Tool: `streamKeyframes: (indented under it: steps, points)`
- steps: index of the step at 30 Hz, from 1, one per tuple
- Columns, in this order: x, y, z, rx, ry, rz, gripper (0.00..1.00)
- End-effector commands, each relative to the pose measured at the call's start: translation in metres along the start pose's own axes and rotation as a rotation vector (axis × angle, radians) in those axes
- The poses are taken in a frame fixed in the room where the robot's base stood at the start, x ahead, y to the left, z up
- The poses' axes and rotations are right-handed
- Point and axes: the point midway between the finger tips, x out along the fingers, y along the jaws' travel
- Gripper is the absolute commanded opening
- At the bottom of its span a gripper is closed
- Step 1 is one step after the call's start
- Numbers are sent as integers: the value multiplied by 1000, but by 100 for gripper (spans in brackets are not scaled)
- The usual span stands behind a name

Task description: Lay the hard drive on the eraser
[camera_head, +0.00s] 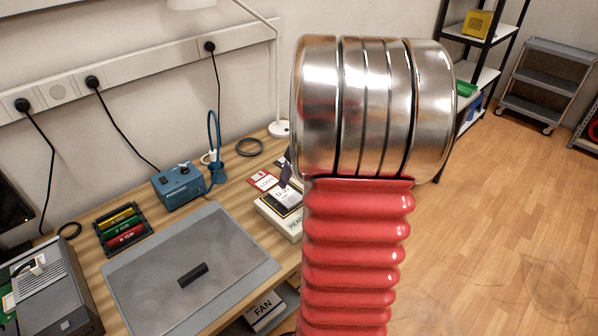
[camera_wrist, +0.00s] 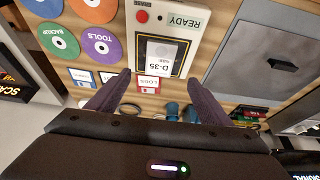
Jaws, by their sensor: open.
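The hard drive (camera_wrist: 158,52), dark with a white D-35 label, lies on a pale dock marked READY (camera_wrist: 181,22). In the head view the drive (camera_head: 287,197) is partly hidden by my arm. My gripper (camera_wrist: 159,78) is open and empty, its two dark fingers apart on either side of the drive's near end in the picture. I cannot tell its height above it. A small dark block (camera_head: 192,275), possibly the eraser, lies on a grey mat (camera_head: 145,262); it also shows in the wrist view (camera_wrist: 283,66).
Floppy disks, one red and marked LOGS (camera_wrist: 149,84), lie beside the dock. Coloured discs (camera_wrist: 100,45) are at the left. A blue bench unit (camera_head: 179,187), a rack of coloured modules (camera_head: 124,229) and a lamp (camera_head: 279,128) stand on the wooden bench. A FAN box (camera_head: 264,311) is below the edge.

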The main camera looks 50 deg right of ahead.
Motion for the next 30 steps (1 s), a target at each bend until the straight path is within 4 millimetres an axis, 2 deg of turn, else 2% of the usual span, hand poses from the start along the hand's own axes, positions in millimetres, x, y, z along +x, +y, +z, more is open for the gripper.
streamKeyframes:
  steps: [8, 11, 13, 17, 21, 26, 30]
  points:
    - [0, -2, -1, -1, 0, 0, 73]
    - [-4, -11, -4, -8, 0, -2, 73]
    - [-9, -24, -9, -15, 0, -4, 73]
    - [-24, -64, -20, -31, 1, -8, 73]
    - [-44, -116, -26, -51, 2, -15, 73]
    - [-67, -172, -25, -68, 6, -19, 73]
    - [-86, -216, -16, -81, 13, -22, 73]
